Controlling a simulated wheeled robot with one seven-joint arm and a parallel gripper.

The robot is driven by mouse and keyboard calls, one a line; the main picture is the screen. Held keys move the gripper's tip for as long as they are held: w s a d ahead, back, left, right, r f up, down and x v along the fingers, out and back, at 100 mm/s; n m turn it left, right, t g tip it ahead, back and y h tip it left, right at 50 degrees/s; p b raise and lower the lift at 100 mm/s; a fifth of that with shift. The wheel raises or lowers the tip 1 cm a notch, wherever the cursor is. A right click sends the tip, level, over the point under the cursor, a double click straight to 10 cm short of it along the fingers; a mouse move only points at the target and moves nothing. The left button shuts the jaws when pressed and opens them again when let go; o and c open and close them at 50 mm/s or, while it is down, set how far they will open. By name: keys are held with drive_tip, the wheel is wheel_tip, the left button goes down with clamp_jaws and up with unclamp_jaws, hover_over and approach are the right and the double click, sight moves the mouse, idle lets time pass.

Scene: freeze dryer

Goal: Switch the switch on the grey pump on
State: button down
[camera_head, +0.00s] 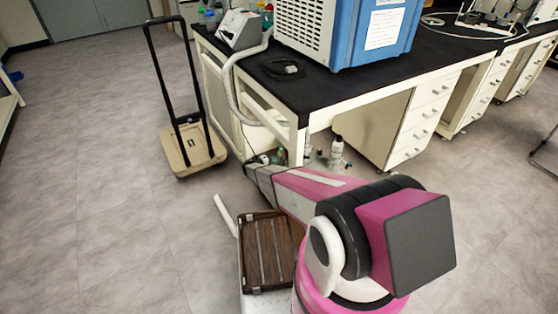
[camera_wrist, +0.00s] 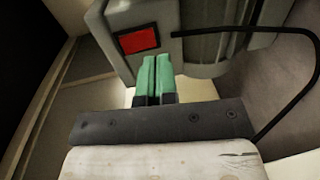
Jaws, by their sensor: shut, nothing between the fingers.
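The grey pump (camera_wrist: 110,35) fills the top of the wrist view. A red rectangular switch (camera_wrist: 138,40) with a dark border is on its near face; its on or off position cannot be told. My gripper (camera_wrist: 155,60) has green fingertips pressed side by side with nothing between them. The tips lie just below and slightly right of the switch, close to the pump face; whether they touch it cannot be told. In the head view my arm reaches under the left end of the bench, where pump and gripper cannot be made out clearly.
A black cable (camera_wrist: 290,32) loops from the pump on the right. The bench (camera_head: 300,104) overhangs the area, with its white leg close to my arm. A blue machine (camera_head: 350,40) stands on top. A hand cart (camera_head: 190,150) is to the left; the floor further left is clear.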

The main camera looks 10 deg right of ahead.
drive_tip(key=s+a+f, duration=0.1)
drive_tip(key=s+a, duration=0.2)
drive_tip(key=a, duration=0.5)
drive_tip(key=shift+s+a, duration=0.25)
drive_tip(key=shift+a, duration=0.1)
drive_tip(key=shift+f, duration=0.1)
